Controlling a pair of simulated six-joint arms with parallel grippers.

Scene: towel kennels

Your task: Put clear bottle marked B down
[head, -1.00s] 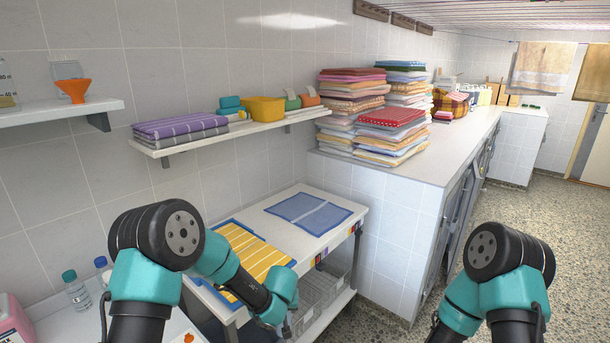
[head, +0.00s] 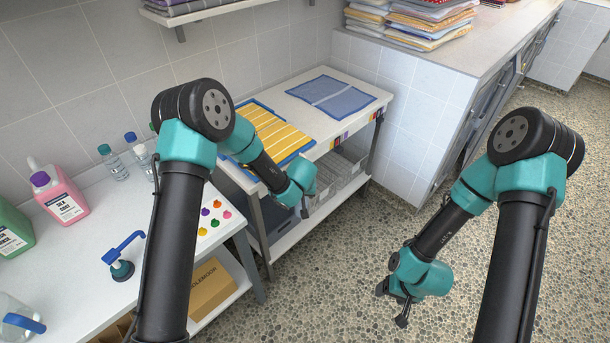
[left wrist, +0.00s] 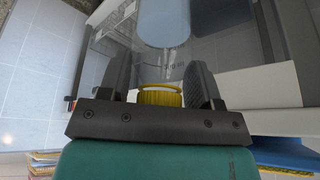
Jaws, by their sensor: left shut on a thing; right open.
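In the left wrist view my left gripper (left wrist: 158,84) is shut on a clear bottle (left wrist: 150,66) with a yellow cap near the gripper's base. Faint scale print shows on the bottle's clear wall. No letter B is readable. In the head view my left gripper (head: 304,210) is beside the front edge of the towel table, mostly behind its own wrist, and the held bottle cannot be made out there. My right gripper (head: 392,303) is open and empty over the speckled floor.
A striped yellow towel (head: 269,132) and a blue towel (head: 333,95) lie on the white table, above a wire basket (head: 335,180).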

